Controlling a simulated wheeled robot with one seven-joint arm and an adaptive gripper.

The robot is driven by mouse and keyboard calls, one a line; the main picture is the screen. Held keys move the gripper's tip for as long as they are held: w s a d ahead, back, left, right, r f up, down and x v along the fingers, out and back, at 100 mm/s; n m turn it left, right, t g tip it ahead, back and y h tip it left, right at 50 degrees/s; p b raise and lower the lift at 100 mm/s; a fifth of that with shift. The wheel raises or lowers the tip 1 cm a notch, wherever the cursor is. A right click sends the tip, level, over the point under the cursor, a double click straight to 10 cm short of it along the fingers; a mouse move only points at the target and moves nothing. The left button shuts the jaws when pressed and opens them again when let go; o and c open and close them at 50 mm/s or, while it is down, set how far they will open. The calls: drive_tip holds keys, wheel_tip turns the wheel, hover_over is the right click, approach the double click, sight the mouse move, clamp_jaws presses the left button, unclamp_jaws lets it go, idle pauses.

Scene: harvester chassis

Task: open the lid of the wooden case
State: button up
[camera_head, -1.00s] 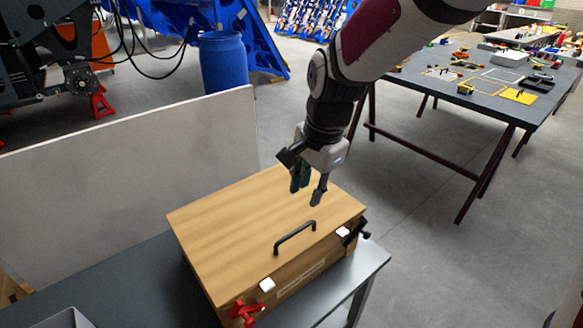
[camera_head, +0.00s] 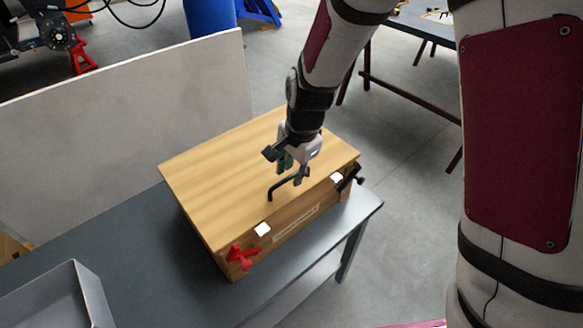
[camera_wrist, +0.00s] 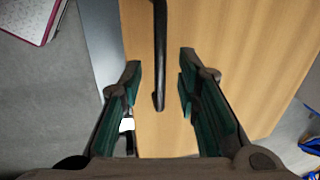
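The wooden case (camera_head: 225,165) stands on a grey table with its lid shut. A black bar handle (camera_head: 278,188) is fixed on the lid near the front edge; it also shows in the wrist view (camera_wrist: 159,60). My gripper (camera_head: 290,176) is just above the lid, close to the right end of the handle. In the wrist view my gripper (camera_wrist: 160,75) is open, with the handle between its fingers but not gripped. The case front has two white patches, a red clamp-like part (camera_head: 241,256) at the left and a black one (camera_head: 350,178) at the right.
The grey table (camera_head: 120,245) has free room left of the case. A grey tray (camera_head: 85,285) lies at its front left. A pale panel (camera_head: 120,120) stands behind the case. Another table (camera_head: 415,20) is at the back right.

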drive_tip(key=shift+f, duration=0.15)
drive_tip(key=shift+c, duration=0.6)
clamp_jaws()
